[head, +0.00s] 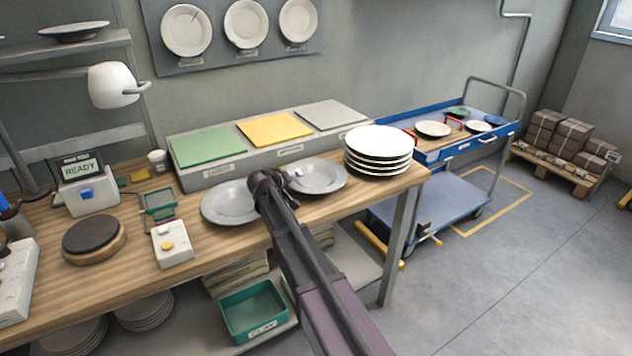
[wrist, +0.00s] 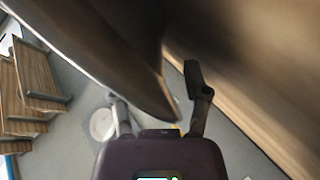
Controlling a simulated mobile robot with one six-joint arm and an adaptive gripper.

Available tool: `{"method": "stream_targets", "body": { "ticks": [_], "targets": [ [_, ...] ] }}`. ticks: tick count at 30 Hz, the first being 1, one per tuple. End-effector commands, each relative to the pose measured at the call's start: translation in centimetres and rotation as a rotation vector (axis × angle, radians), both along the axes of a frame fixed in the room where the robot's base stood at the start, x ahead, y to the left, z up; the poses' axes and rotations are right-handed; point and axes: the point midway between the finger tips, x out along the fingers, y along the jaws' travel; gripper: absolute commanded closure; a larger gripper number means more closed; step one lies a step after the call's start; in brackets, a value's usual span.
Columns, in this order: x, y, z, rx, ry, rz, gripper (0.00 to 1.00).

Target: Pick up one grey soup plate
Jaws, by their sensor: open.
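Two grey soup plates lie on the wooden workbench in the head view: a left one (head: 222,206) and a right one (head: 322,180). My gripper (head: 274,183) is between them, over the right edge of the left plate and close to the left edge of the right plate, and hides part of both rims. In the wrist view my gripper (wrist: 151,82) is open. A large dark, blurred edge (wrist: 120,55), seemingly a plate's rim, reaches between the fingers. I cannot tell which plate it is or whether a finger touches it.
A stack of white plates (head: 378,140) stands right of the grey plates. A raised grey ledge (head: 285,150) with green, yellow and grey squares runs behind them. A round turntable (head: 93,235) and a small white box (head: 172,243) are at left. A blue cart (head: 450,145) stands beyond.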

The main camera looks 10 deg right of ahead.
Motion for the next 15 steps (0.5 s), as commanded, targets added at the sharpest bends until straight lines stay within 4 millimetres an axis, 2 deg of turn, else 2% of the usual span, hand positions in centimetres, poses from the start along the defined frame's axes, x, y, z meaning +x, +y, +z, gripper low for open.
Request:
{"method": "stream_targets", "body": {
  "ticks": [12,15],
  "targets": [
    [-0.03,-0.01,0.03,0.000,0.001,-0.001,0.40],
    [-0.02,-0.02,0.03,-0.001,0.000,-0.001,0.69]
  ]
}}
